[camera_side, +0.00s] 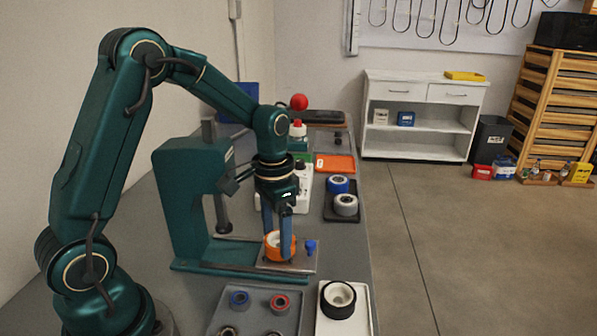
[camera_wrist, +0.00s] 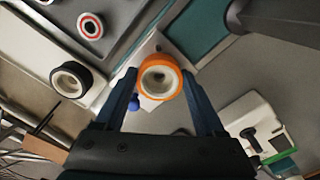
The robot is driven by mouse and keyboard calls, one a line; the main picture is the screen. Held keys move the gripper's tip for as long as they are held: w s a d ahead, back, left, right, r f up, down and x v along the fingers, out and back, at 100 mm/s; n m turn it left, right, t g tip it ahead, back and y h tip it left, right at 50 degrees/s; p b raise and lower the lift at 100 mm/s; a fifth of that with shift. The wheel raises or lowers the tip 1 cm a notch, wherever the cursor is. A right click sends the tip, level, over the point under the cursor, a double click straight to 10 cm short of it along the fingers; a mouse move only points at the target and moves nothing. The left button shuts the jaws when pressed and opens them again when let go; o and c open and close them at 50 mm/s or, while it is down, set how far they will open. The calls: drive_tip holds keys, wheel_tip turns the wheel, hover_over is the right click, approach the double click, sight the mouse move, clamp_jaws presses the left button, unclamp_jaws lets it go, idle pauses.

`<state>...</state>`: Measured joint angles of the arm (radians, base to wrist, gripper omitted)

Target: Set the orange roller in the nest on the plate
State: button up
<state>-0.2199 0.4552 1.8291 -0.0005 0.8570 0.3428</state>
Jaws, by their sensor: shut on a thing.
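The orange roller (camera_side: 272,246) is a short ring with a pale inner sleeve and an open middle. My gripper (camera_side: 279,244) points down with its two blue fingers on either side of the roller, shut on it. The roller is at the metal plate (camera_side: 302,263) on the base of the green press. I cannot tell whether it rests on the plate or hangs just above it. In the wrist view the roller (camera_wrist: 160,76) sits between the fingertips, with a pale piece of the plate (camera_wrist: 150,47) beyond it. The nest is hidden by the roller.
The green press (camera_side: 180,190) stands close left of my gripper. A blue knob (camera_side: 311,247) rises from the plate's right side. A grey tray with several rollers (camera_side: 259,327) and a white tray with a black roller (camera_side: 338,299) lie in front. A dark tray holds blue and white rollers (camera_side: 345,205).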

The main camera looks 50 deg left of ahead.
sight(277, 242)
drive_tip(key=shift+f, duration=0.15)
drive_tip(key=o, duration=1.1)
drive_tip(key=shift+r, duration=5.5)
